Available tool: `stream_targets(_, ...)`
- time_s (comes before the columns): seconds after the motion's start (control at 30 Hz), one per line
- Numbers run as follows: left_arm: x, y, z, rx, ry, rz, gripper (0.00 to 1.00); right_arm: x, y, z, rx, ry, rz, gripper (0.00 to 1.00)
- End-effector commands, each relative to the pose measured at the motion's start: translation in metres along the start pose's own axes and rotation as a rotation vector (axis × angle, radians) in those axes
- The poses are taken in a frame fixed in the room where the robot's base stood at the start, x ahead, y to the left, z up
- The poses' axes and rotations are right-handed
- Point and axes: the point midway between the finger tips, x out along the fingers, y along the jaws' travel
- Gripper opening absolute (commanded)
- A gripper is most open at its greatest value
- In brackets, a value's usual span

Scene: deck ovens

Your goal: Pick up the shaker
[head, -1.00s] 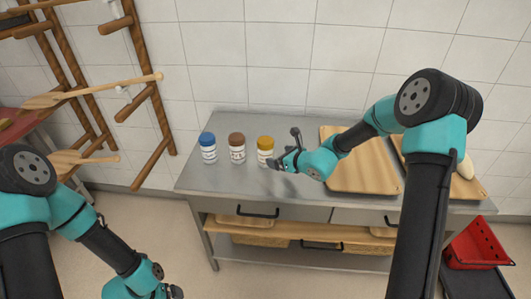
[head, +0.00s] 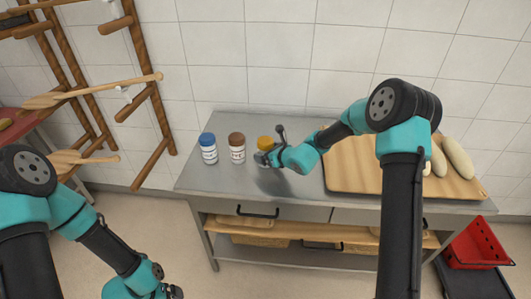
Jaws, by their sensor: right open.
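Three shakers stand upright in a row on the steel table: one with a blue lid (head: 208,149), one with a brown lid (head: 237,148) and one with a yellow lid (head: 265,142). My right gripper (head: 268,157) is open at the yellow-lidded shaker and hides most of its body. I cannot tell whether the fingers touch it or stand around it. My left gripper (head: 170,292) is low at the bottom edge, away from the table, and partly cut off; its fingers are too unclear to judge.
A wooden board (head: 350,172) lies on the right of the steel table (head: 225,183), with pale loaves (head: 457,158) on it. A wooden rack with long peels (head: 95,93) stands at the left. A red basket (head: 477,246) is at the lower right.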

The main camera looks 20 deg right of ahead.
Motion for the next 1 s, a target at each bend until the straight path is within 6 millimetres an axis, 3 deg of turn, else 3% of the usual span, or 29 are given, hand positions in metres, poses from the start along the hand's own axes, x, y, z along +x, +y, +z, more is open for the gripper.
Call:
stream_targets(0.57,0.0,0.0,0.0,0.0,0.0,0.0,0.95,0.0059,0.0001,0.0002,0.0,-0.001,0.0,0.94)
stream_targets(1.0,0.0,0.0,0.0,0.0,0.0,0.0,0.95,0.0058,0.0001,0.0002,0.0,-0.001,0.0,0.52)
